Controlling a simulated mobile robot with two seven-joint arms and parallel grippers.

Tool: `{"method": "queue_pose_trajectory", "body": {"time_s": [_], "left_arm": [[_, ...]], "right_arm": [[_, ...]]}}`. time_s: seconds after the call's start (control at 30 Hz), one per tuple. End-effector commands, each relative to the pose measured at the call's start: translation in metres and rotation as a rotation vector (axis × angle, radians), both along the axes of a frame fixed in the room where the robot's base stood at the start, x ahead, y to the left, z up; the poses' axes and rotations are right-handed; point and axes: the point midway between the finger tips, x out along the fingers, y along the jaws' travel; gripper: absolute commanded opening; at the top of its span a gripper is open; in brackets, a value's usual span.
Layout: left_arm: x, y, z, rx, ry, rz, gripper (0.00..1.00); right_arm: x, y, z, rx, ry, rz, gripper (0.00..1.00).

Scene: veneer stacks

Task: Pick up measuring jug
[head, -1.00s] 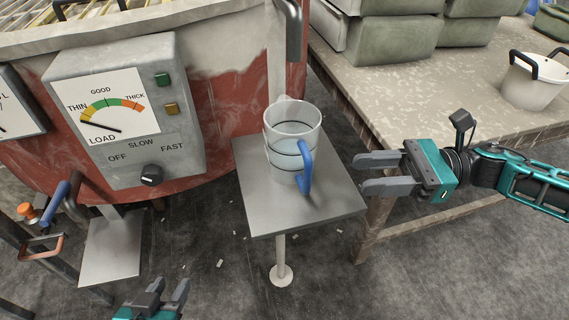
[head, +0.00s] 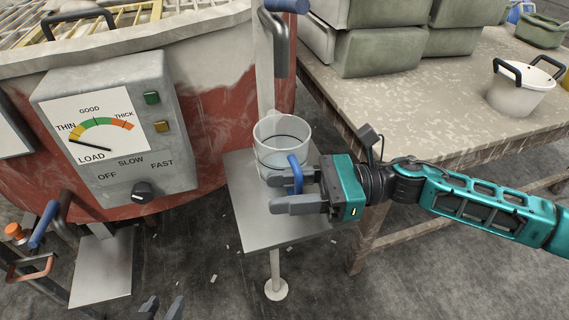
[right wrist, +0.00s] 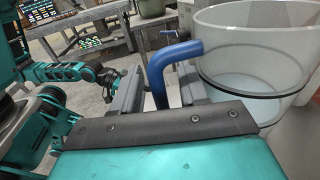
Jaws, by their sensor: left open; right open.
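The measuring jug (head: 280,132) is a clear cup with dark rings and a blue handle (head: 295,174). It stands upright on a small grey metal stand (head: 250,222). My right gripper (head: 287,190) is open at the jug's handle. In the right wrist view the blue handle (right wrist: 160,72) passes between the two fingers (right wrist: 160,95), with the jug's wall (right wrist: 255,60) to the right. I cannot tell whether a finger touches the handle. My left gripper (head: 162,308) is open and empty at the bottom edge, low and left of the stand, partly cut off.
A grey control box (head: 115,135) with a dial is on the red vat (head: 215,115) at left. A worn table (head: 420,110) at right holds grey-green bins (head: 380,50) and a white bucket (head: 515,92). A grey pipe handle (head: 276,45) hangs behind the jug.

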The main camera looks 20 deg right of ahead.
Motion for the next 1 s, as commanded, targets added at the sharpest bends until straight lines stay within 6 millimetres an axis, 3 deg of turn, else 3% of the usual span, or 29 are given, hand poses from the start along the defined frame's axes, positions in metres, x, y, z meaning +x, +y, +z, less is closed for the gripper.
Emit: {"method": "queue_pose_trajectory", "body": {"time_s": [0.23, 0.7, 1.0], "left_arm": [[-0.0001, 0.0003, -0.0001, 0.0, 0.001, 0.0, 0.43], [-0.0005, 0.0026, -0.0008, 0.01, 0.0, -0.007, 0.43], [-0.0003, 0.0025, -0.0006, 0.01, -0.001, -0.007, 0.43]], "right_arm": [[0.0001, 0.002, -0.0001, 0.0, 0.0, 0.0, 0.43], [0.0001, 0.0016, -0.0001, 0.0, 0.001, 0.0, 0.0], [0.0, 0.0015, -0.0002, 0.0, 0.001, 0.0, 0.0]]}}
